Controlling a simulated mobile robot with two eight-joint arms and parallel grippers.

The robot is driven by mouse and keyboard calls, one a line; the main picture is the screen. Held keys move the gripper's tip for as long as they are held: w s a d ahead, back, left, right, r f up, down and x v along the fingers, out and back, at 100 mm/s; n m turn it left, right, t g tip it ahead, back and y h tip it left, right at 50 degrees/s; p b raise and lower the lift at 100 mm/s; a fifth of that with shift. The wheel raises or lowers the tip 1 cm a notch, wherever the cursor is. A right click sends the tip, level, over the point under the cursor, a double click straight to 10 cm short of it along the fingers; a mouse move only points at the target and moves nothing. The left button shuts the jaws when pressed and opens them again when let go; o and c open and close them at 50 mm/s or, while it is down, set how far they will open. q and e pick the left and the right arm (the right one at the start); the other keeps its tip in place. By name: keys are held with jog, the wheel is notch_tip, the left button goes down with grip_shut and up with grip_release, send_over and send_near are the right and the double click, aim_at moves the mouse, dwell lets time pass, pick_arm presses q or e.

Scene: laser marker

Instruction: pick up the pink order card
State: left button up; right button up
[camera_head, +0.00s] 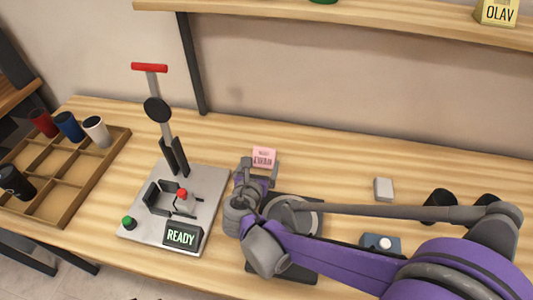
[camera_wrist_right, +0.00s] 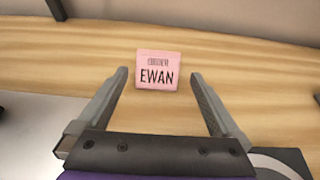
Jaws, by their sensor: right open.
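The pink order card (camera_head: 263,157) stands on the wooden table, right of the marking machine. In the right wrist view the card (camera_wrist_right: 158,70) faces me and reads "EWAN" in dark letters. My right gripper (camera_head: 260,171) is open and empty, just in front of the card. In the right wrist view the card shows between and slightly beyond the tips of the open fingers (camera_wrist_right: 160,77). No contact with the card can be seen. My left gripper does not show.
The marking machine (camera_head: 212,190) has a "READY" display (camera_head: 181,236) and an upright lever. A compartment tray (camera_head: 75,185) with several tumblers is at left. A white block (camera_head: 384,189) and blue box (camera_head: 372,242) lie at right. A shelf (camera_head: 400,25) carries a yellow "OLAV" card (camera_head: 497,12).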

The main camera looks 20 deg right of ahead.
aim_at(264, 154)
jog(key=shift+w+d+f, duration=0.2)
jog(key=shift+w+f, duration=0.1)
jog(key=shift+f, duration=0.15)
jog(key=x, duration=0.3)
jog(key=shift+w+d+b, duration=0.15)
jog(key=shift+w+b, duration=0.1)
jog(key=shift+b, duration=0.1)
jog(key=b+x, duration=0.1)
jog(key=x, duration=0.5)
jog(key=shift+w+d, duration=0.1)
jog(key=shift+w, duration=0.1)
jog(key=shift+c, duration=0.2)
jog(key=c, duration=1)
